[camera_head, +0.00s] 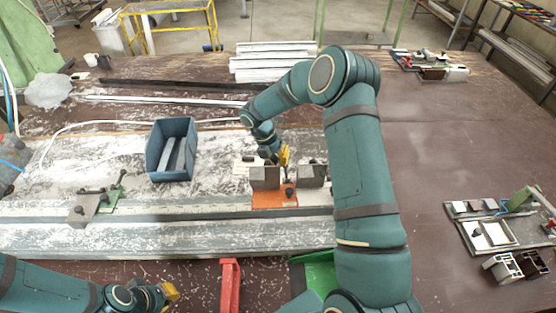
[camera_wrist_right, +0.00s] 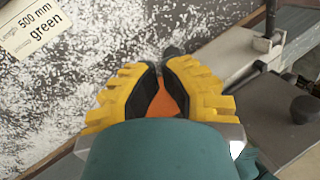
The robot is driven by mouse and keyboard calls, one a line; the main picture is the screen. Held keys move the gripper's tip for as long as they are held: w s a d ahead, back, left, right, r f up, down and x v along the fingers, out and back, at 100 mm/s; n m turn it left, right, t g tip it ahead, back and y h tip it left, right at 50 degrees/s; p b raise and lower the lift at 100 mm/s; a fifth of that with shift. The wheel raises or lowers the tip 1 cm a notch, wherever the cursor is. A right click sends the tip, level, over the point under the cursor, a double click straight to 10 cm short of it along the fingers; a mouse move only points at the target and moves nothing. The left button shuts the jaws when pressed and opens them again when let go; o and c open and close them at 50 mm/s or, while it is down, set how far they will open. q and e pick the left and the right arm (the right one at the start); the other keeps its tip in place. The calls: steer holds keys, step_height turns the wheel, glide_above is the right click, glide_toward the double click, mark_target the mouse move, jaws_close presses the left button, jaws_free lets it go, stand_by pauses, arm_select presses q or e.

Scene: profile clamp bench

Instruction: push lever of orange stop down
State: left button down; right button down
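The orange stop (camera_head: 274,195) sits on the grey rail at the middle of the bench, between grey metal blocks. A dark knob (camera_head: 289,191) shows at its front. My right gripper (camera_head: 284,156) points down just behind the stop. In the wrist view the yellow fingertips of this gripper (camera_wrist_right: 161,68) nearly meet, with orange showing in the small gap behind them.
A blue bin (camera_head: 172,150) with grey pieces stands left of the stop. A green clamp (camera_head: 113,192) sits farther left on the rail. A red part (camera_head: 229,285) and a green part (camera_head: 316,272) are in front. A fixture tray (camera_head: 470,232) lies at right.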

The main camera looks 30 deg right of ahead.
steer(key=shift+w, duration=0.1)
stand_by(0.6)
steer(key=v, duration=1.2)
